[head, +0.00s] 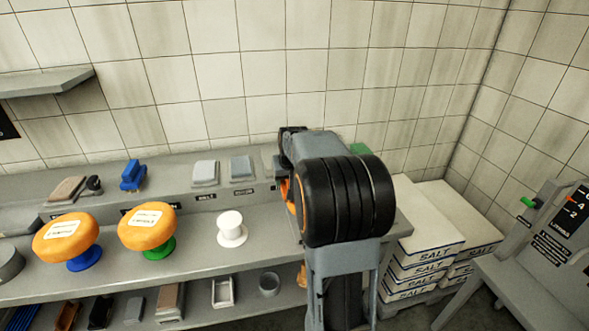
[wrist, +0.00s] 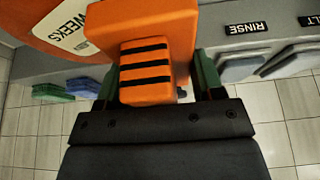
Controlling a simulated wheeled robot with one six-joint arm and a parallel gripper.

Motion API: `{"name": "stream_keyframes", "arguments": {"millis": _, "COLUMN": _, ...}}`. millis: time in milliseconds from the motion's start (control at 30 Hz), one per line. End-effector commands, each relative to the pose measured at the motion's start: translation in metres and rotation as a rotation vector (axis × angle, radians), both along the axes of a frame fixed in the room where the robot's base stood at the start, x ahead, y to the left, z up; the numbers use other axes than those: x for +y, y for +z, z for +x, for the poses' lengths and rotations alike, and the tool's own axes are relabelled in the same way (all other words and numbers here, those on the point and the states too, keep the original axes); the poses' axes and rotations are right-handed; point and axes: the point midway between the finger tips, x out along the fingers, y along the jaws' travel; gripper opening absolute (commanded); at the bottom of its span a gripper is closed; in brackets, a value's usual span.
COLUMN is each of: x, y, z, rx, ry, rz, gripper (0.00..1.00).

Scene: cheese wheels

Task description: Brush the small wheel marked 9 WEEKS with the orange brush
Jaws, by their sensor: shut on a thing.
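My gripper (wrist: 158,76) is shut on the orange brush (wrist: 155,25), whose block with dark stripes sits between the green finger pads in the wrist view. An orange wheel (wrist: 40,18) with a pale label reading WEEKS shows at the upper left of that view, close to the brush. Its number is out of view, and I cannot tell whether the brush touches it. In the head view my arm hides the gripper and most of what lies behind it. Two orange labelled wheels stand left, one on a blue stand (head: 85,260), one on a green stand (head: 160,248); their labels are too small to read.
An empty white stand (head: 231,230) is on the bench between the wheels and my arm. A blue brush (head: 132,175) and grey blocks (head: 242,168) lie on the back ledge. Salt sacks (head: 425,250) are stacked at the right. A lower shelf holds several small items.

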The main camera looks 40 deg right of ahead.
Motion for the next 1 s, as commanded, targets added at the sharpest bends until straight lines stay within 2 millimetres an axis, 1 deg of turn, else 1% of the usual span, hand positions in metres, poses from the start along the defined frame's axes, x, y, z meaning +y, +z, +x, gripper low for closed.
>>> {"name": "stream_keyframes", "arguments": {"millis": 67, "x": 0.006, "y": -0.001, "z": -0.001, "rx": -0.001, "ry": -0.001, "rz": -0.001, "gripper": 0.39}}
{"name": "stream_keyframes", "arguments": {"millis": 100, "x": 0.006, "y": 0.005, "z": -0.001, "rx": -0.001, "ry": -0.003, "rz": 0.000, "gripper": 0.39}}
{"name": "stream_keyframes", "arguments": {"millis": 133, "x": 0.006, "y": 0.008, "z": -0.001, "rx": 0.000, "ry": -0.003, "rz": 0.000, "gripper": 0.39}}
{"name": "stream_keyframes", "arguments": {"millis": 200, "x": 0.006, "y": 0.026, "z": 0.000, "rx": -0.005, "ry": -0.003, "rz": -0.002, "gripper": 0.39}}
{"name": "stream_keyframes", "arguments": {"millis": 267, "x": 0.006, "y": 0.029, "z": -0.001, "rx": 0.000, "ry": -0.003, "rz": 0.000, "gripper": 0.39}}
{"name": "stream_keyframes", "arguments": {"millis": 800, "x": 0.011, "y": 0.077, "z": 0.002, "rx": -0.002, "ry": 0.007, "rz": 0.000, "gripper": 0.39}}
{"name": "stream_keyframes", "arguments": {"millis": 1000, "x": 0.011, "y": 0.082, "z": 0.002, "rx": -0.001, "ry": 0.008, "rz": 0.000, "gripper": 0.39}}
